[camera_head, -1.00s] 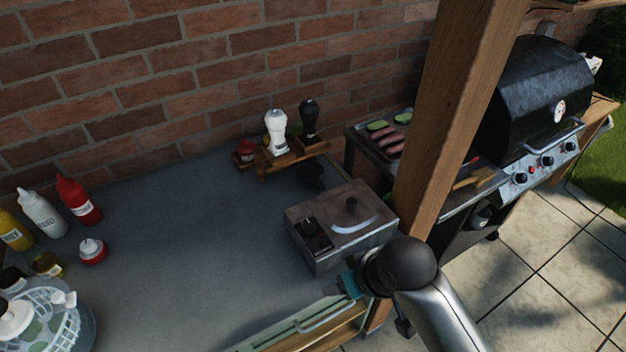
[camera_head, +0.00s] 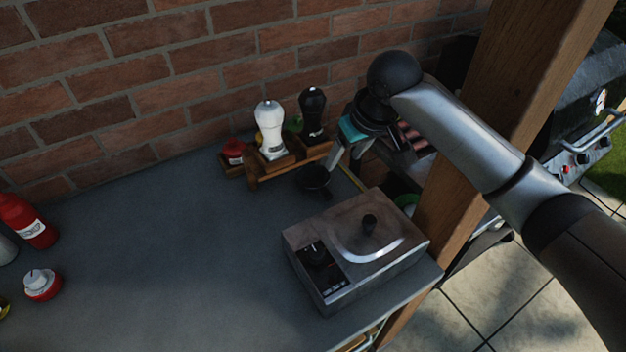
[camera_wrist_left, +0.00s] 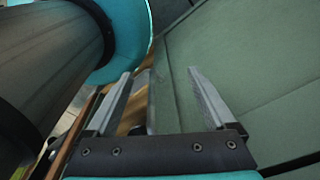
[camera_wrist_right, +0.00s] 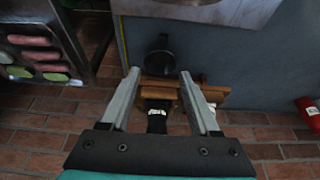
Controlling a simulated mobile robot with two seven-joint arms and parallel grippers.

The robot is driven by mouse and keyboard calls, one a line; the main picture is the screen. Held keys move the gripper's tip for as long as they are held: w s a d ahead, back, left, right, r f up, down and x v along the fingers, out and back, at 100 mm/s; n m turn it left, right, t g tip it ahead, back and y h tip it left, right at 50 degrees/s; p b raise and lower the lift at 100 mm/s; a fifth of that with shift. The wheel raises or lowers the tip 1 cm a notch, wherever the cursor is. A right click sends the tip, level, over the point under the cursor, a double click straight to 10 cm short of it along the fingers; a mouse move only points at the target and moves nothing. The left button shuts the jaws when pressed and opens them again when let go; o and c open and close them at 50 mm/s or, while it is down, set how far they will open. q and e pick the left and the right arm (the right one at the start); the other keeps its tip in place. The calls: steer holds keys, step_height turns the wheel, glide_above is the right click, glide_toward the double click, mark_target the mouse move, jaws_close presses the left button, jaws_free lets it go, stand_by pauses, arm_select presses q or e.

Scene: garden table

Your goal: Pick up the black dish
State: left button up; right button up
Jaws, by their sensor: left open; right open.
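The black dish (camera_head: 313,180) is a small dark bowl on the grey counter, just in front of the wooden condiment rack. It also shows in the right wrist view (camera_wrist_right: 160,60), just beyond the fingertips and roughly centred between them. My right gripper (camera_head: 346,158) is open and empty, above the counter's right edge near the dish and apart from it. In the right wrist view its two fingers (camera_wrist_right: 159,76) are spread. My left gripper (camera_wrist_left: 160,74) is open and empty, facing a green panel; it is not in the head view.
The wooden rack (camera_head: 290,163) holds a white shaker (camera_head: 270,127) and a black shaker (camera_head: 312,113) close behind the dish. A metal side burner box (camera_head: 355,245) stands in front. A wooden post (camera_head: 520,95) rises at right.

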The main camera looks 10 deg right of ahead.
steer(key=b, duration=0.1)
glide_toward(324, 189)
steer(key=x, duration=0.2)
steer(key=shift+w+d+f+b, duration=0.2)
steer(key=shift+w+f+b, duration=0.05)
steer(key=shift+b, duration=0.1)
steer(key=shift+w+f, duration=0.1)
steer(key=shift+f, duration=0.25)
steer(key=shift+w+a+f, duration=0.1)
steer(key=shift+a+f, duration=0.1)
steer(key=shift+f, duration=0.2)
arm_select(q)
steer(key=shift+s+f+b, duration=0.3)
steer(key=shift+s+f, duration=0.2)
steer(key=shift+f, duration=0.4)
steer(key=shift+s+f+b, duration=0.3)
steer(key=shift+s+f, duration=0.15)
steer(key=shift+f, duration=0.4)
arm_select(e)
steer(key=shift+a+x, duration=0.2)
steer(key=shift+x, duration=1.95)
steer(key=shift+c, duration=0.3)
arm_select(q)
steer(key=shift+s, duration=0.15)
arm_select(e)
jaws_close()
